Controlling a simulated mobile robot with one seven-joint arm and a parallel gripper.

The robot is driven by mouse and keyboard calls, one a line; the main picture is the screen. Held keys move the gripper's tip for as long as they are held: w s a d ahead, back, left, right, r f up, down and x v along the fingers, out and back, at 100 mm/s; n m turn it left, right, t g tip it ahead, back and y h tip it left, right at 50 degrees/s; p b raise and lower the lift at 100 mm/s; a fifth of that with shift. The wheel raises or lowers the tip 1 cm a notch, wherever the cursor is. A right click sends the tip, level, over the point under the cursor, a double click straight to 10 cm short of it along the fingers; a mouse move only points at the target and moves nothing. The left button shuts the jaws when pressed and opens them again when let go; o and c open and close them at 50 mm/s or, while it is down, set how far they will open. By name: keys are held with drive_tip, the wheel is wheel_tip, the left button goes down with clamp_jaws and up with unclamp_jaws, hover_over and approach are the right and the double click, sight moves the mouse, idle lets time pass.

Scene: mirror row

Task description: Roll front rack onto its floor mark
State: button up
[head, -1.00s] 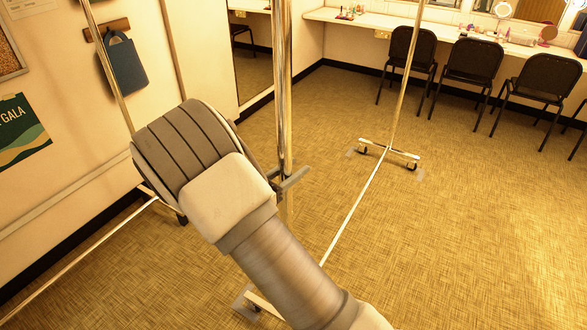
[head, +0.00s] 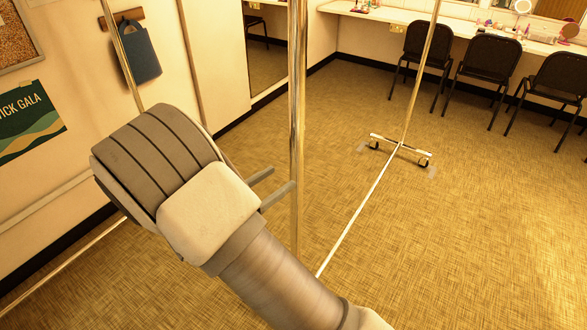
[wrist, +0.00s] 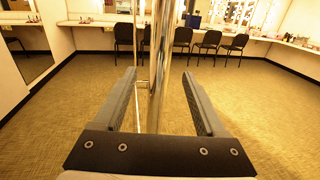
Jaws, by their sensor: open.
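The front rack shows as a near chrome upright (head: 297,110), a low rail running back across the floor, and a far castered foot (head: 401,148) with its own upright. Pale floor-mark pieces (head: 432,172) lie close by both ends of the far foot. The near foot is hidden behind my arm. My gripper (head: 281,180) is open and empty, its fingertips at the left edge of the near upright in the head view. In the wrist view the upright (wrist: 157,75) stands between the open fingers; I cannot tell whether it is inside them or just beyond.
Another rack's pole (head: 127,65) and low rail stand at left, near the wall. A blue bag (head: 140,52) hangs there. A mirror (head: 270,45) stands behind. Several black chairs (head: 481,65) line the counter (head: 440,12) at the back. The floor at right is clear.

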drive_tip(key=v, duration=0.7)
idle(0.3)
drive_tip(key=s+d+r+m+g+y, duration=0.1)
drive_tip(key=s+d+r+m+g, duration=0.2)
drive_tip(key=d+m+g, duration=0.4)
drive_tip(key=s+d+r+m+g+y, duration=0.25)
drive_tip(key=d+r+m, duration=0.2)
drive_tip(key=d, duration=0.45)
drive_tip(key=s+d+r+m+t+y, duration=0.1)
drive_tip(key=s+d+r+m+y, duration=0.1)
drive_tip(key=s+m+y, duration=0.3)
drive_tip(key=s+d+r+m+t+y, duration=0.2)
drive_tip(key=s+r+m+y, duration=0.2)
drive_tip(key=s+m, duration=0.4)
drive_tip(key=shift+d+r+m+y, duration=0.4)
drive_tip(key=shift+r+m, duration=0.4)
drive_tip(key=shift+m, duration=0.25)
drive_tip(key=shift+w+a, duration=0.1)
drive_tip(key=shift+a, duration=0.05)
